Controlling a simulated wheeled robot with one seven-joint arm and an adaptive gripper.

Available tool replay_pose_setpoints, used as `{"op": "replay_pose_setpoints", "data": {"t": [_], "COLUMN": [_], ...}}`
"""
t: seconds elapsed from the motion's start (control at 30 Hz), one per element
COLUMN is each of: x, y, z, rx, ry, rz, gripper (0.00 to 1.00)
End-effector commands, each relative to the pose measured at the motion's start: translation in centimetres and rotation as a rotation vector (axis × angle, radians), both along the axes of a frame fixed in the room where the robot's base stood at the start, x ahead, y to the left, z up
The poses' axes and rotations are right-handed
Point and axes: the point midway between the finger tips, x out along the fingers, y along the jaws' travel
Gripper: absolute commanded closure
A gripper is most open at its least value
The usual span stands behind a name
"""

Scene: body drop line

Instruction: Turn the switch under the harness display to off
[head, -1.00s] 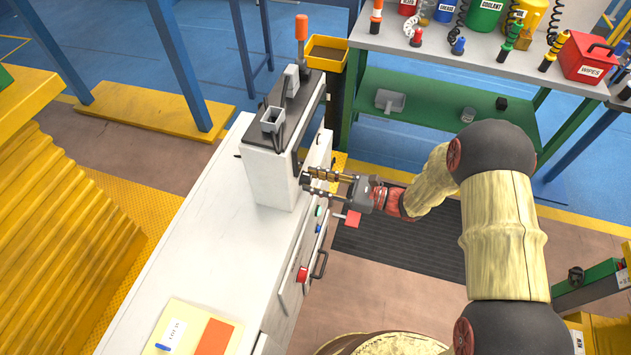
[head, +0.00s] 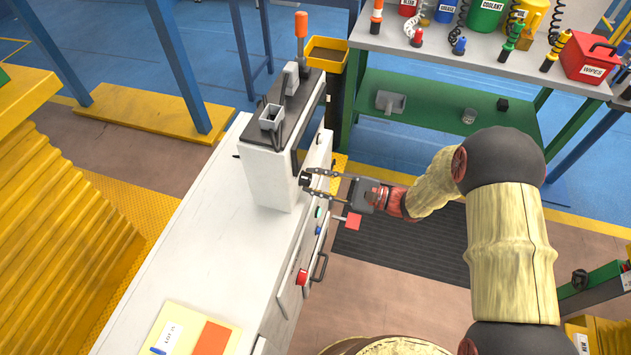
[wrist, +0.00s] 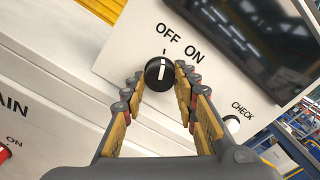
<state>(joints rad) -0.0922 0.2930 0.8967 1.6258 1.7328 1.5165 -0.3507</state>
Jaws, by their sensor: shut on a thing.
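The switch (wrist: 160,74) is a round black knob with a white pointer line on a white panel, below the dark display (wrist: 250,40). OFF and ON are printed above it, slanted in the wrist view. The pointer runs almost straight up in the picture, in line with a short tick under OFF. My gripper (wrist: 159,76) has its two fingers on either side of the knob, shut on it. In the head view my gripper (head: 309,181) reaches from the right to the white cabinet's side; the knob shows small and dark at its fingertips.
A CHECK button (wrist: 231,123) sits right of the switch. A MAIN panel with a red control (wrist: 4,153) lies lower left. In the head view, a red knob (head: 301,277) and handle (head: 319,267) are on the bench front. A green-shelved rack (head: 440,105) stands behind.

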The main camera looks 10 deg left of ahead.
Motion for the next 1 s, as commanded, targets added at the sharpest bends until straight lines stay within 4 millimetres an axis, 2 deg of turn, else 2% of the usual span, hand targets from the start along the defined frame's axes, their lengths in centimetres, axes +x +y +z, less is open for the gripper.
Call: {"op": "replay_pose_setpoints", "data": {"t": [0.37, 0.4, 0.7, 1.0], "x": [0.0, 0.0, 0.0, 0.01], "y": [-0.01, -0.01, 0.0, -0.1], "z": [-0.03, -0.03, -0.01, 0.0], "rx": [-0.001, -0.002, 0.0, 0.0], "ry": [-0.005, -0.004, -0.004, -0.003], "rz": [-0.001, 0.0, 0.0, 0.0], "gripper": [0.96, 0.69, 0.52, 0.52]}}
